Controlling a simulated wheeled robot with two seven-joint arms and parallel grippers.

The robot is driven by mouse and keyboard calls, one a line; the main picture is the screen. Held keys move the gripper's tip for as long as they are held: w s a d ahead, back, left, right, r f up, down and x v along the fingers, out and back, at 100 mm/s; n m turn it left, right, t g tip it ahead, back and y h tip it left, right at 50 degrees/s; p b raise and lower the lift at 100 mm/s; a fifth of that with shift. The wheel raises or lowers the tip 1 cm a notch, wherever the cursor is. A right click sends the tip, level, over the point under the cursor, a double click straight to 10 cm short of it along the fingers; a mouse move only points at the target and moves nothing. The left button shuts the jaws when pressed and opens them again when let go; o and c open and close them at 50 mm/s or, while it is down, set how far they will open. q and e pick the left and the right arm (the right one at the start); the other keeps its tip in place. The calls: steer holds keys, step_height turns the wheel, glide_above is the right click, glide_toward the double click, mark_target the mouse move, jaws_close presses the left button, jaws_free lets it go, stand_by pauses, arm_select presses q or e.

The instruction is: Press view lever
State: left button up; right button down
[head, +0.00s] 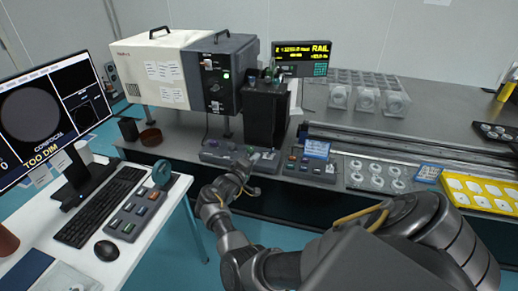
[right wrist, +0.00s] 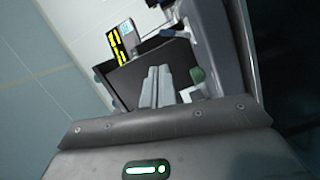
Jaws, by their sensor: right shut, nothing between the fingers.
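My right gripper (head: 254,158) is at the front edge of the far bench, its fingers shut and empty. It is close to the right end of a low grey control panel (head: 225,152) below the black instrument. The right wrist view shows the two closed fingers (right wrist: 155,84) side by side, with a green rounded knob (right wrist: 197,75) just to their right. I cannot tell whether they touch it. I cannot make out for certain which control is the view lever. My left gripper is out of view.
A second control panel (head: 309,168) with coloured buttons stands right of the gripper. A keyboard (head: 101,205) is on the white desk. A yellow tray (head: 480,193) lies at the far right.

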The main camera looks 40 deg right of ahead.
steer(key=shift+v, duration=1.05)
